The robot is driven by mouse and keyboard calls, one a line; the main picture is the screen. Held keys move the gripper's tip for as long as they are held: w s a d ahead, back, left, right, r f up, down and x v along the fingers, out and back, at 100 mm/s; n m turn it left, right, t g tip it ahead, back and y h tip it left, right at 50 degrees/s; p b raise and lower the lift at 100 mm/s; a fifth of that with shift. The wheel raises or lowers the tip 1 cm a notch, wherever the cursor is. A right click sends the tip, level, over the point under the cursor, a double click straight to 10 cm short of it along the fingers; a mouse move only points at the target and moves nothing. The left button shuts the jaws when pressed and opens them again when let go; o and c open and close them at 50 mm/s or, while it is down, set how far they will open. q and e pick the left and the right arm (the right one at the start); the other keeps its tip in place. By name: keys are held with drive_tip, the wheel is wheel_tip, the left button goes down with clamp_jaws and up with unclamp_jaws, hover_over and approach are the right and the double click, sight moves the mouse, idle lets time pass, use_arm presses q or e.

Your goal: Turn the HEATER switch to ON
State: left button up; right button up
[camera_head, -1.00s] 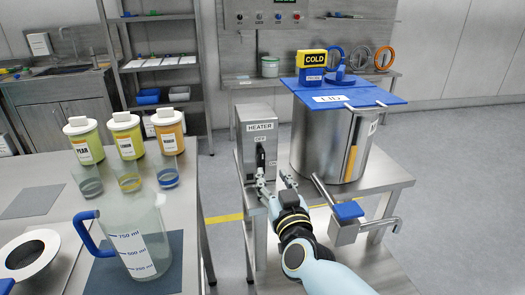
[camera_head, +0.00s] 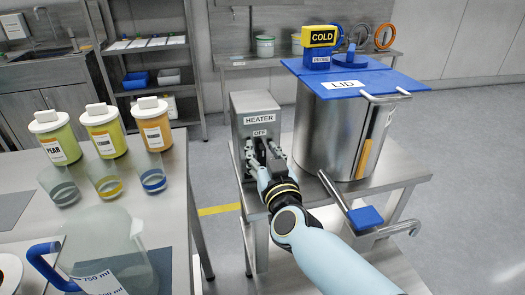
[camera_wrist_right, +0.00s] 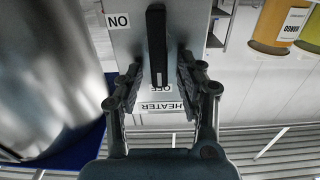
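The grey HEATER box (camera_head: 255,104) stands on the steel table beside the tank. In the wrist view its panel (camera_wrist_right: 130,42) appears upside down, with an ON label (camera_wrist_right: 117,20) and an OFF label (camera_wrist_right: 160,88). The black switch handle (camera_wrist_right: 157,45) lies in line with OFF. My right gripper (camera_wrist_right: 158,72) is open, with one finger on each side of the handle and visible gaps between. In the head view the right gripper (camera_head: 263,158) is at the front of the box and hides most of the switch. My left gripper is not in view.
A steel tank (camera_head: 335,135) with a blue lid (camera_head: 390,80) stands close right of the box. A blue-handled lever (camera_head: 365,217) sticks out in front of it. Jars and a jug (camera_head: 110,250) stand on the left table (camera_head: 185,200); open floor lies between.

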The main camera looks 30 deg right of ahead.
drive_tip(key=shift+c, duration=1)
drive_tip(key=c, duration=0.5)
clamp_jaws()
drive_tip(key=m, duration=0.2)
drive_tip(key=d+m, duration=0.1)
drive_tip(key=m, duration=0.4)
drive_tip(key=shift+s+d+f, duration=0.15)
drive_tip(key=shift+d+f, duration=0.15)
drive_tip(key=shift+f, duration=0.05)
drive_tip(key=m, duration=0.2)
drive_tip(key=m+b, duration=0.1)
drive_tip(key=f+m, duration=0.1)
drive_tip(key=m, duration=0.1)
drive_tip(key=shift+s+d+m+b, duration=0.1)
drive_tip(key=shift+d+m+b, duration=0.2)
drive_tip(key=shift+d+b, duration=0.1)
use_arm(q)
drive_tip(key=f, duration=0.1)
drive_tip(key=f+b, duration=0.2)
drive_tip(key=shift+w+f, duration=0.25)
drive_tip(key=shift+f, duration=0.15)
use_arm(e)
drive_tip(key=m, duration=0.2)
drive_tip(key=f+m, duration=0.1)
drive_tip(key=m, duration=0.2)
drive_tip(key=shift+d+f, duration=0.1)
drive_tip(key=shift+d, duration=0.05)
drive_tip(key=shift+m, duration=0.3)
